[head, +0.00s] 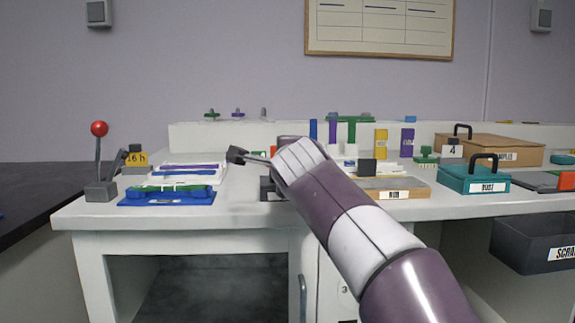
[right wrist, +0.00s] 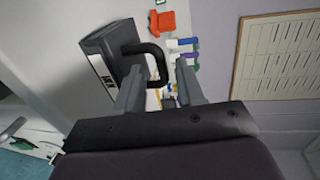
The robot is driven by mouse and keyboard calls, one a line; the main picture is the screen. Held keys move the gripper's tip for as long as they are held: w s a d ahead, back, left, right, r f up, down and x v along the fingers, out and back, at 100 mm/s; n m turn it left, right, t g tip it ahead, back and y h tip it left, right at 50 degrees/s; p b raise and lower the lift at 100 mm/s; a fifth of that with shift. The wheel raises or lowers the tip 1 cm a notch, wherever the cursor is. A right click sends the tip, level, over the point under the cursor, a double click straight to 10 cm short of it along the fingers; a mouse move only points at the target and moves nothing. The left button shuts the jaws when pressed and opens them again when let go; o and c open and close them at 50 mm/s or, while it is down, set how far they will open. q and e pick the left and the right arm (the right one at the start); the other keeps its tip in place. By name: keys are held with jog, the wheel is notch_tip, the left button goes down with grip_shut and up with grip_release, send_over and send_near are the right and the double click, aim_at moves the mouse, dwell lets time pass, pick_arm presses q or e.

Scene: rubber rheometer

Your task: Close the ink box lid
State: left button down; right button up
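A dark grey box (right wrist: 105,52) with a black looped handle (right wrist: 158,62) and a pale label on one side lies just past my right gripper in the right wrist view. I take it to be the ink box, but its label is unreadable and I cannot tell how its lid stands. My right gripper (right wrist: 158,92) is open, with its fingers apart on either side of the handle's near end; I see no grip on it. In the head view my right arm hides most of the table's middle, where a bit of a dark box (head: 267,188) shows. My left gripper is not in view.
A teal box (head: 475,180) with a black handle and a tan box (head: 500,148) stand to the right. A blue tray (head: 165,199) and a red-knobbed lever (head: 99,130) are at the left. A dark-ended rod (head: 237,155) sticks out left of my arm.

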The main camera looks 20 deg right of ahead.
jog(key=v, duration=1.2)
jog(key=shift+s, duration=0.3)
jog(key=shift+a+r, duration=0.1)
jog(key=shift+r, duration=0.05)
